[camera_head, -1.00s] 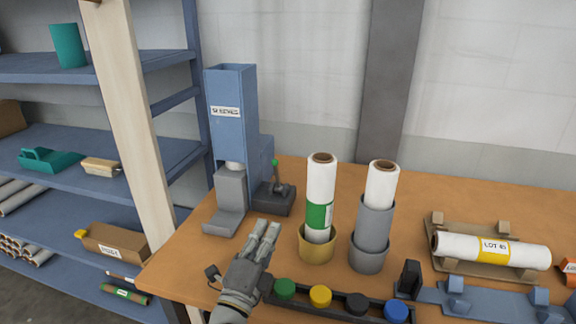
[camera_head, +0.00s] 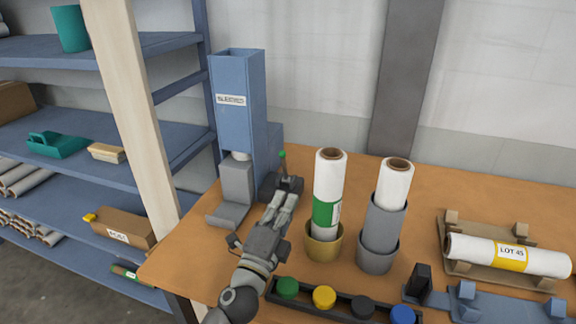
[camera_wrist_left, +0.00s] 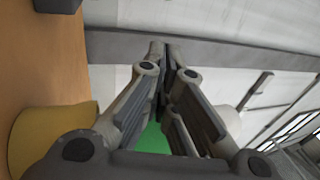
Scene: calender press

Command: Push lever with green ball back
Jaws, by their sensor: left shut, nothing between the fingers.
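The lever's green ball (camera_head: 282,155) shows in the head view just beyond my left gripper. It tops a short lever on a dark base (camera_head: 268,185) beside the blue sleeve dispenser (camera_head: 238,110). My left gripper (camera_head: 287,188) is shut and empty, its fingertips reaching in front of the lever and hiding most of its shaft. I cannot tell whether they touch it. In the left wrist view the closed fingers (camera_wrist_left: 167,50) point away, and the lever is not visible there. My right gripper is not in view.
Right of my left gripper stands a white roll with a green band (camera_head: 328,190) in a yellow cup (camera_head: 323,247). A grey-sleeved roll (camera_head: 383,220) stands beside it. A rack of coloured caps (camera_head: 324,297) lies at the front. A wooden post (camera_head: 130,100) and shelves are at left.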

